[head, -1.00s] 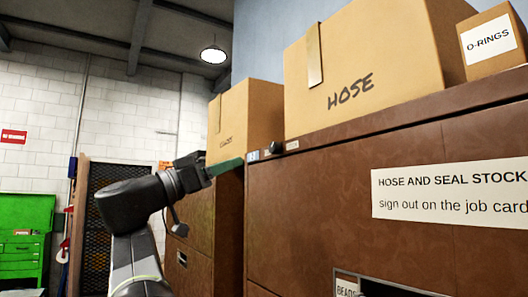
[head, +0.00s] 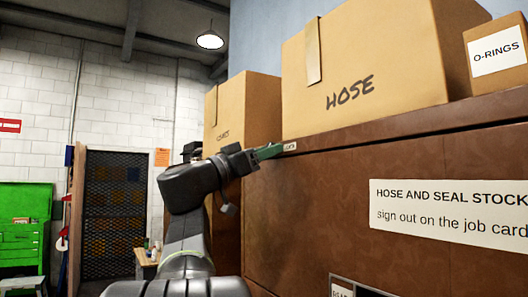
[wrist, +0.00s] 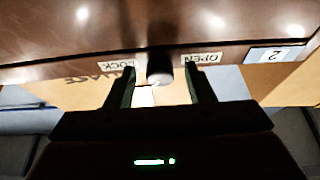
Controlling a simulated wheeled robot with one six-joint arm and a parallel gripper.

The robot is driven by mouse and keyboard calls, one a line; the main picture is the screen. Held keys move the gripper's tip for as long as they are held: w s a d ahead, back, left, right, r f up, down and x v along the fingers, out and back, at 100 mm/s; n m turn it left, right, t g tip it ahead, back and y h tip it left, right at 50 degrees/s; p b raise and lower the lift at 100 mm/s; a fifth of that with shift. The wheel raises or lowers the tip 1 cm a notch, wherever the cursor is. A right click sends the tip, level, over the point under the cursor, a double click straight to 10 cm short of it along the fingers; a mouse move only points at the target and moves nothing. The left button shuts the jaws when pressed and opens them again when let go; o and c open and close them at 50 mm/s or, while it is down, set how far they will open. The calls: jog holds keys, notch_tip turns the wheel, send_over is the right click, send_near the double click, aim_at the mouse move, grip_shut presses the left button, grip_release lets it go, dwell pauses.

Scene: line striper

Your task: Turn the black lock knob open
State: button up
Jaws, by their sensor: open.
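The black lock knob (wrist: 159,66) shows in the wrist view as a short dark cylinder on the brown cabinet front. A LOCK label (wrist: 117,64) is on its left and an OPEN label (wrist: 201,59) on its right, both upside down. My gripper (wrist: 160,72) is open, with one finger on each side of the knob. The fingertips look level with the knob, with a gap on each side. In the head view, my gripper (head: 270,151) is at the cabinet's upper left edge and hides the knob.
The brown cabinet (head: 320,195) fills the right side. Cardboard boxes, including the HOSE box (head: 365,65), stand on top. A stock sign (head: 450,209) is on its front. A green tool cabinet (head: 22,235) stands far left. Floor space between is partly visible.

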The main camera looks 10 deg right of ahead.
jog(key=c, duration=1)
jog(key=shift+n, duration=0.4)
jog(key=shift+s+d+r+n+t+y+p, duration=0.15)
jog(key=shift+n+t+y+p, duration=0.85)
jog(key=shift+n, duration=2.6)
jog(key=shift+s+a+r+n+t+y+p, duration=0.15)
jog(key=shift+n+t+y+p, duration=0.25)
jog(key=shift+n+y+p, duration=2.15)
jog(key=shift+s+d+r+n+t+y+b, duration=0.25)
jog(key=shift+n+t, duration=0.45)
jog(key=shift+n, duration=3.95)
jog(key=shift+a, duration=0.1)
